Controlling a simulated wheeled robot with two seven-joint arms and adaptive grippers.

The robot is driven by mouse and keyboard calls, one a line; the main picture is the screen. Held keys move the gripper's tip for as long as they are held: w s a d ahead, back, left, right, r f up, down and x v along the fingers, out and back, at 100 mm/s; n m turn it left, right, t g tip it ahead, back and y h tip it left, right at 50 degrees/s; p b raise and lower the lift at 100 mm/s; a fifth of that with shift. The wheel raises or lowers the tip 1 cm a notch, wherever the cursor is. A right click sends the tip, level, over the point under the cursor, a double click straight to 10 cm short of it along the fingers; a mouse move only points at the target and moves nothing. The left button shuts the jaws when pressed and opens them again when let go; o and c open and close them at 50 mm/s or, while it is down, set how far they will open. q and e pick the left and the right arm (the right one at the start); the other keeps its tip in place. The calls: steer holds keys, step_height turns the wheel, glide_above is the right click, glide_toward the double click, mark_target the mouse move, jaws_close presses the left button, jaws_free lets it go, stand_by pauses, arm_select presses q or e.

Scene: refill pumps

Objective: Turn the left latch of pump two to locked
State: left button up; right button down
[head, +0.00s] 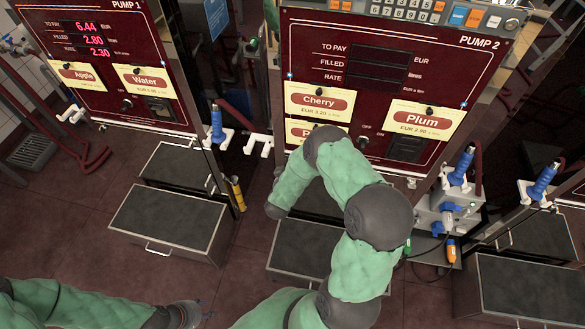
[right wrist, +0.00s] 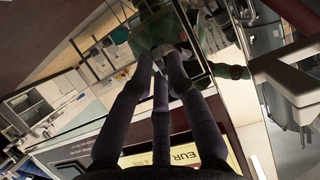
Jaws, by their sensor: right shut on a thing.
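Pump two (head: 375,35) is a dark red panel with Cherry and Plum cards at the middle right of the head view. My right arm bends in front of its lower left part. Its wrist is at the panel's lower left edge, and the right gripper is hidden there. In the right wrist view the right gripper (right wrist: 166,62) has its dark fingers drawn together at the tips, shut on a small part at pump two's left edge, apparently the left latch. The latch itself is covered, so its angle cannot be read. My left gripper (head: 200,311) is low at the left, its fingers barely visible.
Pump one (head: 100,15) stands at the left with lit red figures. A blue nozzle (head: 217,122) hangs between the pumps, and another blue nozzle (head: 462,165) hangs right of pump two. Dark step boxes (head: 168,222) stand below. The floor between them is free.

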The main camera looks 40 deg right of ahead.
stand_by(0.4)
steer(key=c, duration=1.5)
jaws_free()
steer(key=v, duration=1.2)
steer(key=shift+w, duration=0.1)
